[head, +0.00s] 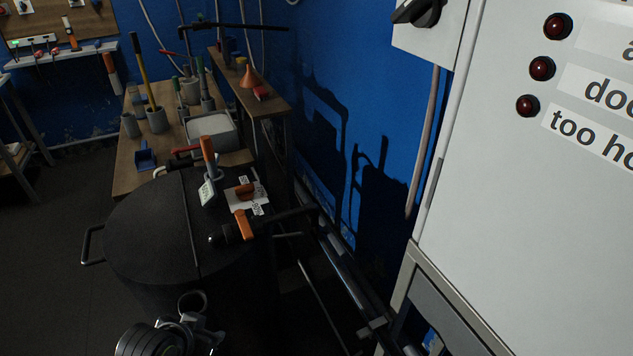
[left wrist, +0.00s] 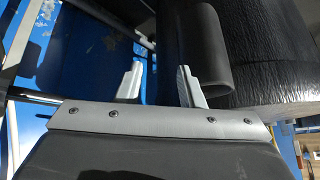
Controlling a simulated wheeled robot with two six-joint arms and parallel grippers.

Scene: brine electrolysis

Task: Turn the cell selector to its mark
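My left gripper (head: 200,318) is low in the head view, in front of the vessel and apart from the knob. In the left wrist view its two pale fingers (left wrist: 160,78) stand apart with nothing between them, close to a dark curved tube (left wrist: 198,45). My right gripper is not in view.
A white cabinet (head: 520,210) with red lamps and a black rotary handle (head: 418,12) stands at the right. A wooden bench (head: 135,178) holds pots behind the vessel. The left floor is clear.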

